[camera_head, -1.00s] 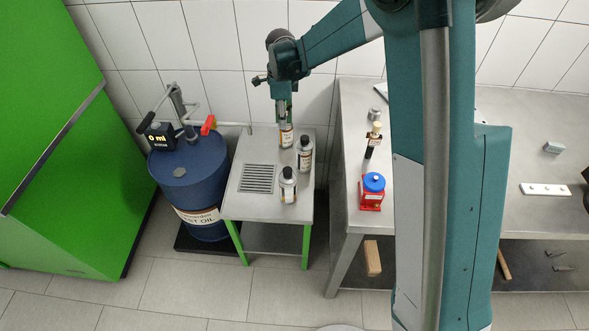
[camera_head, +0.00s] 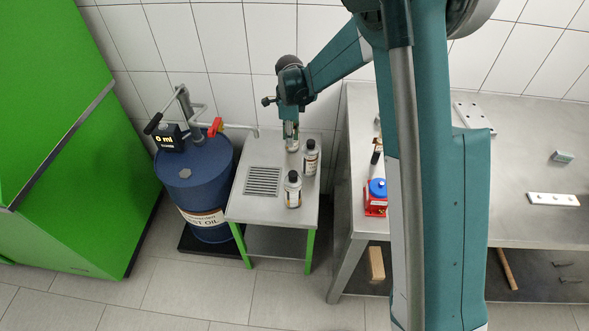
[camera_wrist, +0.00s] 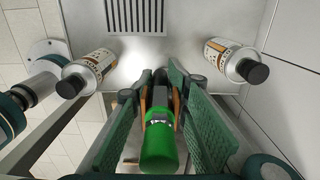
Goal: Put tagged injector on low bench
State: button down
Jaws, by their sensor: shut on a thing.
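My gripper (camera_head: 291,146) points down over the back part of the low bench (camera_head: 236,208), a small metal table with green legs. In the wrist view its fingers (camera_wrist: 160,110) are closed around a narrow injector-like part with a bright green cylindrical end (camera_wrist: 159,148) and a dark body. No readable tag shows on it. In the head view the fingers hide most of it, and I cannot tell whether its lower end touches the bench top.
Two labelled bottles with black caps (camera_head: 310,157) (camera_head: 293,189) stand close to my gripper. A grille (camera_head: 262,181), a blue oil drum (camera_head: 200,190) with a spout, and a larger workbench (camera_head: 520,220) with a red-and-blue device (camera_head: 376,196) are nearby.

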notch_tip(320, 180, down, 13)
jog(key=b, duration=0.2)
jog(key=shift+f+b, duration=0.15)
jog(key=shift+b, duration=0.15)
jog(key=shift+f+b, duration=0.45)
jog(key=shift+f, duration=1.45)
jog(key=shift+f, duration=0.2)
jog(key=c, duration=2.2)
grip_release()
jog(key=shift+r, duration=0.2)
notch_tip(320, 180, up, 12)
jog(key=p, duration=0.2)
jog(key=shift+p, duration=0.4)
